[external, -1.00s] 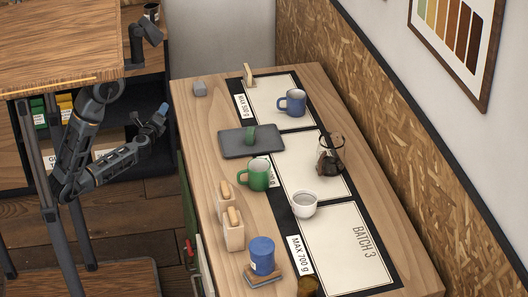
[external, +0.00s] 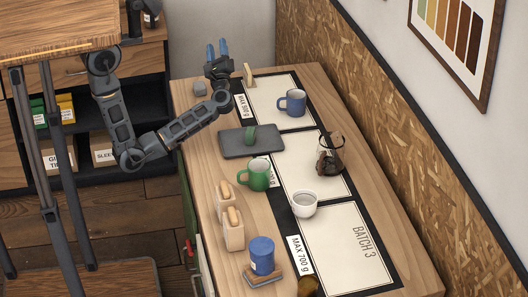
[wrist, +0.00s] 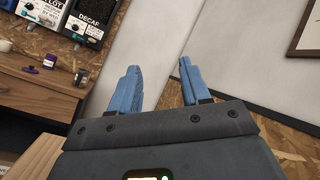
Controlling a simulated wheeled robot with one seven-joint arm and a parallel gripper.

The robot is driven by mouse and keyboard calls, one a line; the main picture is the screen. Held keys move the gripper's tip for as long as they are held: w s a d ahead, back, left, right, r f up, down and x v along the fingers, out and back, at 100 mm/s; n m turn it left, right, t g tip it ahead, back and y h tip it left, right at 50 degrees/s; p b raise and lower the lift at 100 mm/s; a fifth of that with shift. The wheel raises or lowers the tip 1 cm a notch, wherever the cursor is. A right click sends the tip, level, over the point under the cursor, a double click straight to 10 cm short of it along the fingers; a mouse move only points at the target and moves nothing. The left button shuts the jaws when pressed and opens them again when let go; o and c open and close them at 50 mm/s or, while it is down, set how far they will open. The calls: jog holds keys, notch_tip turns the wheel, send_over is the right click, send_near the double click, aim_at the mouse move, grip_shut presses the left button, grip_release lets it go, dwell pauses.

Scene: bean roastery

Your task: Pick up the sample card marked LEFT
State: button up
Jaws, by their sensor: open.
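I cannot make out a sample card marked LEFT in any view. My gripper (external: 217,49) is raised over the far left end of the wooden counter (external: 205,150), its blue fingers pointing up and away. In the wrist view the two blue fingers (wrist: 158,70) are apart with nothing between them, and the wall is behind them. White labels reading MAX 700 g (external: 300,255) and a partly readable MAX label (external: 241,107) lie on the dark mat edge.
On the counter stand a blue mug (external: 293,102), dark tray (external: 238,146), green mug (external: 256,174), glass carafe (external: 331,155), white cup (external: 303,204), wooden holders (external: 233,233) and a blue canister (external: 262,254). A drawer cabinet (wrist: 35,95) and DECAF dispenser (wrist: 88,27) show in the wrist view.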

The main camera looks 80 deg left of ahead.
jog(key=w+a+f+m+g+h+b, duration=0.1)
jog(key=w+a+f+m+h, duration=0.1)
jog(key=w+a+f, duration=0.4)
jog(key=w+a+f+m+h, duration=0.2)
jog(key=w+a+f, duration=0.2)
jog(key=w+f, duration=0.4)
jog(key=m+h, duration=0.2)
jog(key=m, duration=0.1)
send_near(245, 64)
jog(key=shift+w+d+f+g+p, duration=0.2)
jog(key=shift+w+g+p, duration=0.1)
jog(key=shift+w, duration=0.15)
jog(key=shift+a+f, duration=0.15)
jog(key=shift+a, duration=0.1)
jog(key=a+b, duration=0.1)
jog(key=a, duration=0.2)
jog(key=a+b, duration=0.2)
jog(key=a, duration=0.1)
jog(key=shift+s+a+f+b, duration=0.1)
jog(key=shift+s+a+b, duration=0.1)
jog(key=shift+b, duration=0.1)
jog(key=shift+a, duration=0.35)
jog(key=shift+c, duration=0.3)
grip_shut()
